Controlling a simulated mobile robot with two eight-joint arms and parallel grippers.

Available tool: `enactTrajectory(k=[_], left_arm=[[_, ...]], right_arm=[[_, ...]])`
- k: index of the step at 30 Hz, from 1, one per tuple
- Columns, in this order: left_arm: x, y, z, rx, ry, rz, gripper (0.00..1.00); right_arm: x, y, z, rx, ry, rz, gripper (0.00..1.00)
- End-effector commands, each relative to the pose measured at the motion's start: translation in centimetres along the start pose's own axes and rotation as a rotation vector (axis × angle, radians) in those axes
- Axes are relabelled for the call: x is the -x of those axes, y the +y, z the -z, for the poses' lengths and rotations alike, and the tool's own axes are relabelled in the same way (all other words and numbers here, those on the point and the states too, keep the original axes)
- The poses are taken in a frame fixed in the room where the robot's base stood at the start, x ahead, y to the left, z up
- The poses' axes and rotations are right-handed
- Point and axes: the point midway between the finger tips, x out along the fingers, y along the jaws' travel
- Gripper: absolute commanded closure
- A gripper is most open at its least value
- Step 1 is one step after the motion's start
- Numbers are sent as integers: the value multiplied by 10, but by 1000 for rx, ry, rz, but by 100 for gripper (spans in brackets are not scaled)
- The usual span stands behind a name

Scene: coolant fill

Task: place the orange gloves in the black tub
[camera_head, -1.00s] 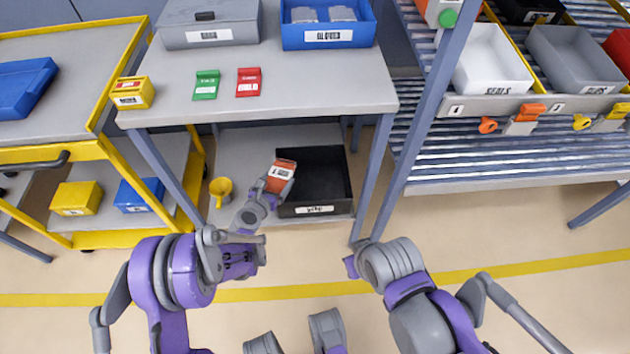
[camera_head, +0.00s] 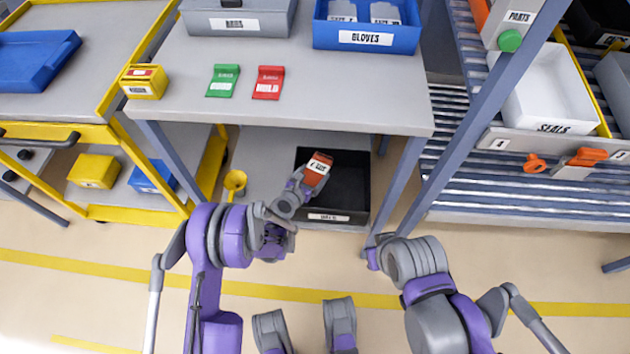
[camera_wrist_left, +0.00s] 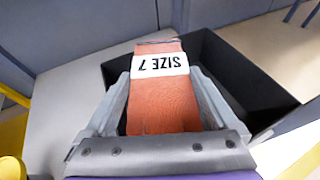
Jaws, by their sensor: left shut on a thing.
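The orange gloves (camera_head: 318,168) are a flat orange bundle with a white band. In the left wrist view the gloves (camera_wrist_left: 163,90) lie between both fingers and the band reads SIZE 7. My left gripper (camera_head: 305,184) is shut on them. The black tub (camera_head: 350,188) stands on the lower shelf of the grey table. In the head view the gloves overlap the tub's left part; in the left wrist view the tub (camera_wrist_left: 240,85) shows behind and to the right of them. I cannot tell their height above it. My right gripper (camera_head: 374,252) is in front of the table, its fingers unclear.
A yellow funnel-like cup (camera_head: 235,182) stands left of the tub on the lower shelf (camera_head: 262,150). The tabletop (camera_head: 330,95) above carries a blue GLOVES bin (camera_head: 365,38), a grey bin (camera_head: 235,22), and green and red tags. Table legs flank the shelf.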

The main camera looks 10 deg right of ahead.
Motion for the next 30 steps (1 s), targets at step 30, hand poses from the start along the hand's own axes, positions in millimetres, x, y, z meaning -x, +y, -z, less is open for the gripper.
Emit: enactTrajectory(k=[30], left_arm=[[-18,0,45,0,0,0,64]], right_arm=[[-22,0,-6,0,-7,0,100]])
